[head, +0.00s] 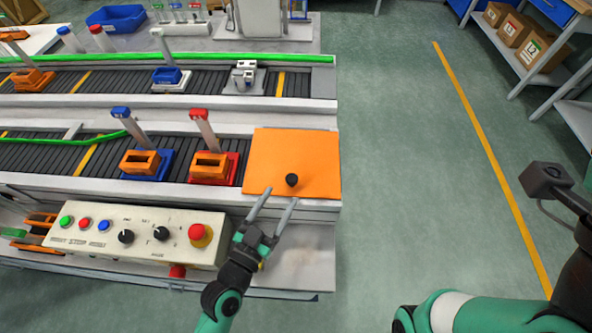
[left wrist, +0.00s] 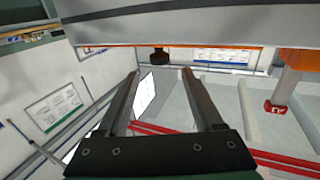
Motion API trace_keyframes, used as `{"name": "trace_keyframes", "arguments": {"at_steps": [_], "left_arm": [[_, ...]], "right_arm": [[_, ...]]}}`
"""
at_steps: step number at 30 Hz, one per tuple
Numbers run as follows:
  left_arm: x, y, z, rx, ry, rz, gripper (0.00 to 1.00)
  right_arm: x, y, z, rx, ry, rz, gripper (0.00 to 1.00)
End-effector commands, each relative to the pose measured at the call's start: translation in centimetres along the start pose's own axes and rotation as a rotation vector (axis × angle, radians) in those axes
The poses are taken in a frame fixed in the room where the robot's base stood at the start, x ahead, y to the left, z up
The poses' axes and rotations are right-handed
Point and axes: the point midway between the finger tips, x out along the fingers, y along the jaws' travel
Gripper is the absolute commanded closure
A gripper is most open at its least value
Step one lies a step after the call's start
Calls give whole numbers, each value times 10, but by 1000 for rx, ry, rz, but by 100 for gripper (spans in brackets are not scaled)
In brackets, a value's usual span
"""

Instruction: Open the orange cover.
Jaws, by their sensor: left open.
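The orange cover (head: 285,150) is a flat square panel lying closed at the right end of the near conveyor. A black knob (head: 291,180) stands near its front edge. My left gripper (head: 280,196) is open and empty, its two fingers pointing at the knob from the front. In the left wrist view the knob (left wrist: 159,54) shows ahead, between and beyond the open fingers (left wrist: 160,73), apart from them as far as I can tell. My right gripper is not in view; only parts of my right arm show at the lower right.
A control box (head: 135,235) with buttons and a red emergency knob (head: 200,235) stands left of my left gripper. Blue (head: 146,165) and red (head: 213,168) fixtures with orange blocks sit left of the cover. The floor right of the bench is clear.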

Motion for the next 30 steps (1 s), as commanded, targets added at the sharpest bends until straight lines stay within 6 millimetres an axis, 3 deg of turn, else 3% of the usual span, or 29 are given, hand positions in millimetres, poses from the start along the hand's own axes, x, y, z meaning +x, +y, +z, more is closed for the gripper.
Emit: {"name": "trace_keyframes", "arguments": {"at_steps": [13,18,25,30], "left_arm": [[91,1,1,0,2,2,32],[104,0,0,0,1,1,32],[105,0,-1,0,1,0,32],[105,0,-1,-1,1,0,61]], "right_arm": [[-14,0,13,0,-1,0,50],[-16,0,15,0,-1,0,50],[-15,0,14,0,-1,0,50],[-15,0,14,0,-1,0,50]]}}
